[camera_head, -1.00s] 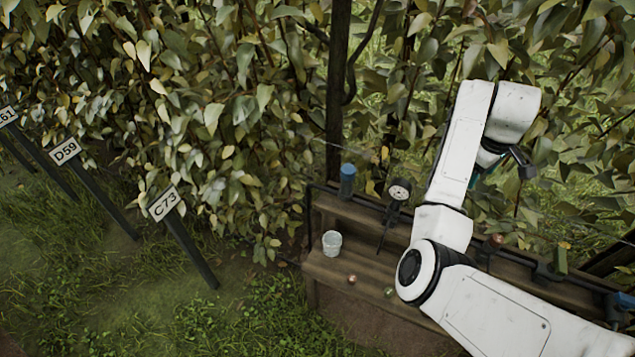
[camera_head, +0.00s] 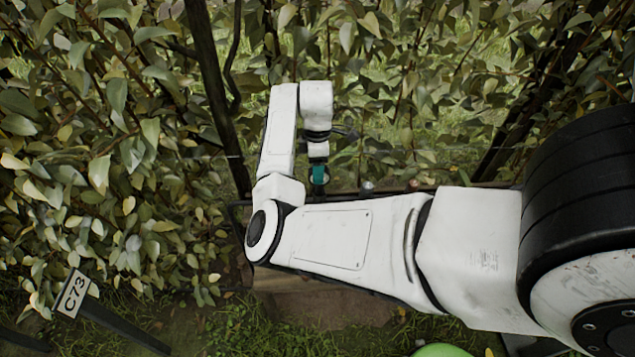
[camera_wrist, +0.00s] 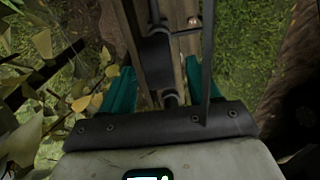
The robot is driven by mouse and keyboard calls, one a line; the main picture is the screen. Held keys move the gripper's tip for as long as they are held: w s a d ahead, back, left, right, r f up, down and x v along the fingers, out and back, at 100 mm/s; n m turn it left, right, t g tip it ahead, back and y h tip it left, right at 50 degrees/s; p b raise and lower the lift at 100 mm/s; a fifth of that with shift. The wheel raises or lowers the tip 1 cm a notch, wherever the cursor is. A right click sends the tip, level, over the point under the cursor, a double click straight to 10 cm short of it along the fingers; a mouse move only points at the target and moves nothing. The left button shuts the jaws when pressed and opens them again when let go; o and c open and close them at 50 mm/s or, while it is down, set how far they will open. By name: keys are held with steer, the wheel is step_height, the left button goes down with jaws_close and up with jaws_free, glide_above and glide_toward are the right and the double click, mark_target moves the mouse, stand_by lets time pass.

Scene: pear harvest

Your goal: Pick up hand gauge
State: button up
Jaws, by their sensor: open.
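I cannot make out the hand gauge with certainty in either current view; the arm hides much of the bench in the head view. My gripper (camera_head: 318,180) hangs above the back of the bench, with teal fingers pointing down. In the wrist view, its two teal fingers (camera_wrist: 157,82) stand wide apart, with nothing clearly held between them. A dark rail with a grey fitting (camera_wrist: 157,60) lies below the gap. A thin dark rod (camera_wrist: 208,50) rises beside the right finger; I cannot tell whether it belongs to the gauge.
The wooden bench (camera_head: 285,280) shows below my arm. A dark post (camera_head: 215,95) and leafy branches stand behind and left. A C73 sign (camera_head: 73,293) stands at lower left. A green rounded object (camera_head: 440,350) shows at the bottom edge. Leaves (camera_wrist: 40,45) crowd the wrist view's left.

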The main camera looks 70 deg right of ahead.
mark_target(319, 192)
steer(key=shift+s+f, duration=0.15)
steer(key=shift+f, duration=1.05)
steer(key=shift+s+f, duration=0.1)
steer(key=shift+f, duration=1.05)
steer(key=shift+c, duration=0.3)
jaws_close()
